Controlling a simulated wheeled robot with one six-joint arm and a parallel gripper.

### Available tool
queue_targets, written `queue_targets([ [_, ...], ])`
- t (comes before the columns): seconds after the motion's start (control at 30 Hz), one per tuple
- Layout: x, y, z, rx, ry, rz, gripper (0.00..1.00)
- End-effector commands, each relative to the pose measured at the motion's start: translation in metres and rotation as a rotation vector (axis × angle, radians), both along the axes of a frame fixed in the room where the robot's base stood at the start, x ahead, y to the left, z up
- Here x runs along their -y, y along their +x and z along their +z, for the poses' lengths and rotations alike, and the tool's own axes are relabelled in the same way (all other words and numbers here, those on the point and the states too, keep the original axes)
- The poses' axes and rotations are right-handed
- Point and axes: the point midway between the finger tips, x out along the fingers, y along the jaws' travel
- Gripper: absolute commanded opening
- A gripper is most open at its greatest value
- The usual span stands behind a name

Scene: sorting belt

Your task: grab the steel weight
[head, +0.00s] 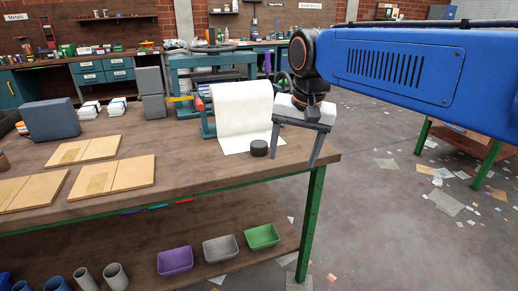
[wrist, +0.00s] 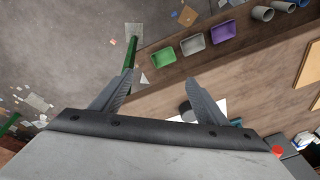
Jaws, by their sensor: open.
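The steel weight (head: 259,148), seen as a short dark cylinder, stands on the wooden workbench (head: 215,174) near its right end, at the front edge of a white paper sheet. My gripper (head: 294,158) is open and empty, pointing down just right of the weight at the bench corner. In the wrist view my gripper (wrist: 159,78) shows both fingers spread apart. The weight (wrist: 186,111) is there partly hidden behind the right finger, outside the gap between the fingers.
A paper roll (head: 243,107) in a teal holder stands behind the weight. Flat wooden boards (head: 112,177) lie to the left. Purple, grey and green bins (head: 262,237) sit on the lower shelf. The bench ends just right of the weight.

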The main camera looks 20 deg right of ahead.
Motion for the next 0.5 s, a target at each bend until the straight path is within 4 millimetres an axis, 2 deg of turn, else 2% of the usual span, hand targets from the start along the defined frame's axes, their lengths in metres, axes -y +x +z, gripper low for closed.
queue_targets([
  [0.03, -0.001, 0.016, 0.011, -0.017, 0.012, -0.048, 0.68],
  [0.2, -0.005, 0.059, 0.046, -0.074, 0.047, -0.229, 0.68],
  [0.5, -0.014, 0.135, 0.092, -0.173, 0.082, -0.555, 0.68],
])
